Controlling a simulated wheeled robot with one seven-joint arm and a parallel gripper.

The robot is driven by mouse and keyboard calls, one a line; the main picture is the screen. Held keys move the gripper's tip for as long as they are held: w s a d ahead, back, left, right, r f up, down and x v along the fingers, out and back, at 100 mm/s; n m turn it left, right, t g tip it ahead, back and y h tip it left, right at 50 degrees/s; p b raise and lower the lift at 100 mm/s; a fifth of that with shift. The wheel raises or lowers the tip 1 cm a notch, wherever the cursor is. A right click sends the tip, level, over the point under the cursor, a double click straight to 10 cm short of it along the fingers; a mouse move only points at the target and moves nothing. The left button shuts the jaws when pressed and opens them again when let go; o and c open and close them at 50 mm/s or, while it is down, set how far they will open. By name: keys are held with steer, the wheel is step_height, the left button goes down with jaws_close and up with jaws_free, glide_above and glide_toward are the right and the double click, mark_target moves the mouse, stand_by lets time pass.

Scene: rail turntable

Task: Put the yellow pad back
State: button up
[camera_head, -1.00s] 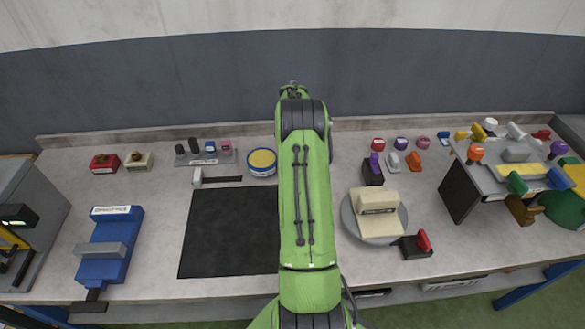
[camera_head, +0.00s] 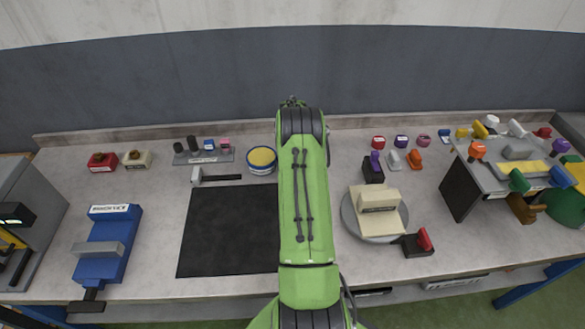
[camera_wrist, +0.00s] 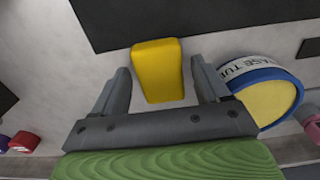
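The yellow pad (camera_wrist: 158,70) is a small rounded block on the grey bench in the wrist view. My gripper (camera_wrist: 160,78) is open, with one finger on each side of the pad and a visible gap on both sides. I cannot tell how far the fingertips are above the bench. In the head view my own arm hides the pad and my gripper.
A blue-rimmed tub with a yellow top (camera_head: 262,159) stands close beside one finger, also in the wrist view (camera_wrist: 265,95). A black mat (camera_head: 228,232) lies in front. A round plate with a cream block (camera_head: 378,205) is to the right.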

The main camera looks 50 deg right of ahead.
step_height(320, 180, up, 13)
steer(key=p, duration=0.1)
steer(key=w+a+r+n+t+h, duration=0.1)
steer(key=a+r+n, duration=0.1)
steer(key=a+r, duration=0.75)
steer(key=w+a+r+n+t, duration=0.1)
steer(key=a+r+n, duration=0.1)
steer(key=a+r, duration=0.75)
steer(key=s+a+n+t, duration=0.1)
steer(key=s+a, duration=0.2)
steer(key=a, duration=0.3)
steer(key=s+a+n, duration=0.1)
steer(key=s+a, duration=0.3)
steer(key=a, duration=0.2)
steer(key=s+a+f+n+t+y, duration=0.1)
steer(key=s+a+f+n+t, duration=0.1)
steer(key=s+a, duration=0.7)
steer(key=s+n, duration=0.1)
steer(key=s, duration=0.2)
steer(key=shift+f+n+t, duration=0.3)
steer(key=shift+n, duration=0.1)
steer(key=shift+s, duration=0.1)
